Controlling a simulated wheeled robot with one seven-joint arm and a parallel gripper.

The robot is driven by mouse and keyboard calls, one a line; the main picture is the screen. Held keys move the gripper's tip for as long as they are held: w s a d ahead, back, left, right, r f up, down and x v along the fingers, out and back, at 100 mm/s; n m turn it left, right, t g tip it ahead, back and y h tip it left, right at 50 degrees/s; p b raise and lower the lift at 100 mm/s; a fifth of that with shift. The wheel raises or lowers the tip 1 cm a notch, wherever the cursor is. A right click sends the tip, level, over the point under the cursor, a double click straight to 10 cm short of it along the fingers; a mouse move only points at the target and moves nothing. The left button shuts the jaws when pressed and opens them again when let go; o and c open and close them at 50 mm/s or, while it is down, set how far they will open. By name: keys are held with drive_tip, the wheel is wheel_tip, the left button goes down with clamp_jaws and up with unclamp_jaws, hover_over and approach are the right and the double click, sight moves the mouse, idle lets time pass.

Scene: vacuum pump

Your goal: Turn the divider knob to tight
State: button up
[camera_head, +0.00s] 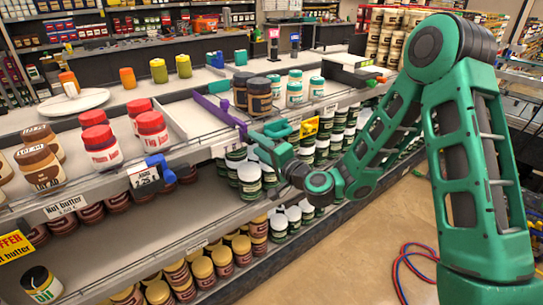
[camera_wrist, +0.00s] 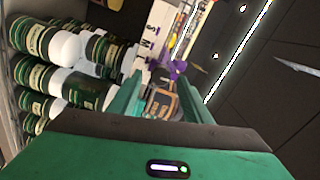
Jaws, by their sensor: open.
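A purple divider (camera_head: 222,108) runs across the upper shelf, and its purple knob end reaches the shelf's front edge. In the wrist view the purple knob (camera_wrist: 176,68) shows beyond my fingertips, between their lines. My gripper (camera_head: 264,136) is at the shelf front, just right of the purple divider's end. In the wrist view my gripper (camera_wrist: 160,88) has its two green fingers spread, with nothing held. A gap seems to remain between the fingers and the knob; contact cannot be told. A blue divider knob (camera_head: 158,170) sits farther left. The knob's setting is too small to read.
Dark jars (camera_head: 258,96) stand on the shelf behind my gripper. Green jars with white lids (camera_head: 249,178) fill the lower shelf close below it; they also show at left in the wrist view (camera_wrist: 66,48). A yellow tag (camera_head: 308,128) is to the right.

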drive_tip(key=v, duration=0.7)
drive_tip(key=shift+d, duration=0.25)
drive_tip(key=shift+s, duration=0.1)
